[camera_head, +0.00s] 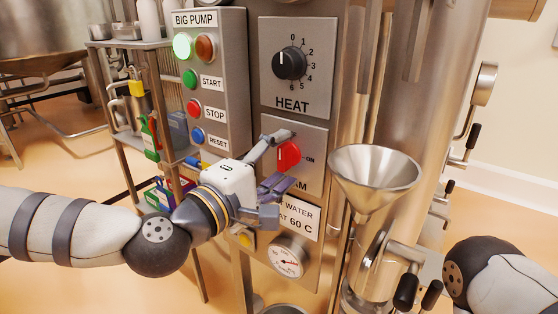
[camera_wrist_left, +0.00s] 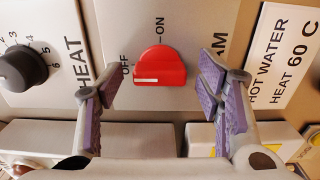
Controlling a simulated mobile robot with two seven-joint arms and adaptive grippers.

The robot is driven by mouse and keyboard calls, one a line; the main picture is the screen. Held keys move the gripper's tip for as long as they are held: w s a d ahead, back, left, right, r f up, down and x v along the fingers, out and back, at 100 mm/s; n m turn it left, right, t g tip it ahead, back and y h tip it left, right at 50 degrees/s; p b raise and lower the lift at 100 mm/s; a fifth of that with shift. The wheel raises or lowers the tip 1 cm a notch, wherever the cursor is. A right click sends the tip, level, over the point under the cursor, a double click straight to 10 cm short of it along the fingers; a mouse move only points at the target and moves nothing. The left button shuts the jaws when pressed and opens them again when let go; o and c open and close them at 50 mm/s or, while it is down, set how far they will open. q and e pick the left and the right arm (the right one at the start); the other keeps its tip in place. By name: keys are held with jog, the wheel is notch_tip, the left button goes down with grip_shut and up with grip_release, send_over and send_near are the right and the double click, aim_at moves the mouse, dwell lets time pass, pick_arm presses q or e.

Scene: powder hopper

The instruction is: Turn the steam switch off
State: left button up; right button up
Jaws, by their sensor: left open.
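The steam switch is a red knob (camera_head: 289,155) on a grey panel (camera_head: 309,180), with an ON label to its right. In the left wrist view the red knob (camera_wrist_left: 160,62) shows between OFF and ON labels; its white line lies at the end on the OFF side. My left gripper (camera_head: 277,161) is open at the panel, one finger above the knob and one below. In the wrist view the purple-padded fingers of this gripper (camera_wrist_left: 158,98) stand on both sides of the knob, with gaps. My right gripper is out of view.
The black HEAT dial (camera_head: 289,64) is above the switch. The BIG PUMP box (camera_head: 222,77) with its buttons is to the left. A hot water sign (camera_head: 298,216) and a gauge (camera_head: 287,257) are below. A metal funnel (camera_head: 374,172) stands close on the right.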

pick_arm(q)
jog(key=v, duration=0.7)
jog(key=shift+s+a, duration=0.1)
jog(key=s+d+f+m+g+y+p, duration=0.15)
jog(key=s+f+g, duration=0.3)
jog(key=f, duration=0.45)
jog(key=s+d+f+m+g, duration=0.2)
jog(key=s+d+f+g, duration=0.1)
jog(key=s+f, duration=0.4)
jog(key=s+a+f+m+g+y, duration=0.2)
jog(key=s+a+f+g, duration=0.2)
jog(key=s+f, duration=0.75)
jog(key=s+a+f+m+g+y+p, duration=0.1)
jog(key=s+a+f+m+g+y, duration=0.1)
jog(key=s+a, duration=0.6)
jog(key=s+a+f+m+g+y+p, duration=0.1)
jog(key=s+a+f+m+g+y, duration=0.2)
jog(key=s+a, duration=0.6)
jog(key=shift+s+a+f+y, duration=0.2)
jog(key=shift+a+f+y, duration=0.7)
jog(key=shift+y, duration=0.15)
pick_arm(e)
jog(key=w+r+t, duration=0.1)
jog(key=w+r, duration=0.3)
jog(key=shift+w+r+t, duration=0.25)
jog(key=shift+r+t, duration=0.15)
